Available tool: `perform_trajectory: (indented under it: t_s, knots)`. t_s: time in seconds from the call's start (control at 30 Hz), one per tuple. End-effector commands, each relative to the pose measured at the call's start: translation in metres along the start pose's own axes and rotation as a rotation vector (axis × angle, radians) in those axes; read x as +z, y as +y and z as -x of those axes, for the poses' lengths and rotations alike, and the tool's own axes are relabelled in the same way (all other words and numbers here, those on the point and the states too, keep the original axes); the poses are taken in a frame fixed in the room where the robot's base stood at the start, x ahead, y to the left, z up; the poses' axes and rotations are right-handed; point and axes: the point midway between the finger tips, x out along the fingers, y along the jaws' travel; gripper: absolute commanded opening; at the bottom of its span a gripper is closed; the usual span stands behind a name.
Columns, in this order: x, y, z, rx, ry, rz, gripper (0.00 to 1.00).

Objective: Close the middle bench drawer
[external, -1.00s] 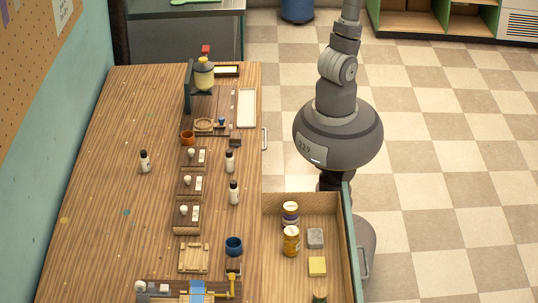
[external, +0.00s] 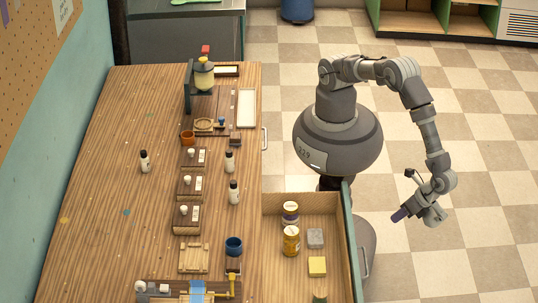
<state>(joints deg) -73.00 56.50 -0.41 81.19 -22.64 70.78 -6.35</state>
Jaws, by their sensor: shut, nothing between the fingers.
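The open bench drawer (external: 347,225) is pulled out from the right side of the wooden bench, toward my base. It has a teal front with a metal handle (external: 365,262) on its outer face. Inside stand jars (external: 291,240), a grey block (external: 315,238) and a yellow block (external: 317,266). My gripper (external: 400,215) is shut and empty, out over the floor to the right of the drawer front and apart from it. It points down and left, toward the drawer side.
The bench top (external: 110,220) carries small bottles (external: 234,192), wooden trays, a blue cup (external: 234,246) and a dispenser (external: 203,75). Another handle (external: 264,138) sits on the bench side, farther back. Checkered floor (external: 480,200) is free to the right.

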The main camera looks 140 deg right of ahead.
Motion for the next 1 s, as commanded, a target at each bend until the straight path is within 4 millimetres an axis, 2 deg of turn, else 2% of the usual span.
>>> perform_trajectory:
  t_s: [0.03,0.1,0.2,0.3,0.4,0.53,0.67,1.0]
  knots:
    - [-0.015,-0.055,-0.033,0.059,-0.114,0.132,0.00]
    - [-0.020,-0.114,-0.071,0.150,-0.260,0.284,0.00]
    - [-0.014,-0.171,-0.116,0.277,-0.428,0.443,0.00]
    - [-0.004,-0.202,-0.145,0.371,-0.539,0.537,0.00]
    - [0.002,-0.214,-0.159,0.419,-0.592,0.579,0.00]
    - [0.006,-0.213,-0.168,0.432,-0.607,0.590,0.00]
    - [0.015,-0.203,-0.182,0.429,-0.608,0.590,0.00]
    - [0.043,-0.165,-0.236,0.427,-0.606,0.589,0.00]
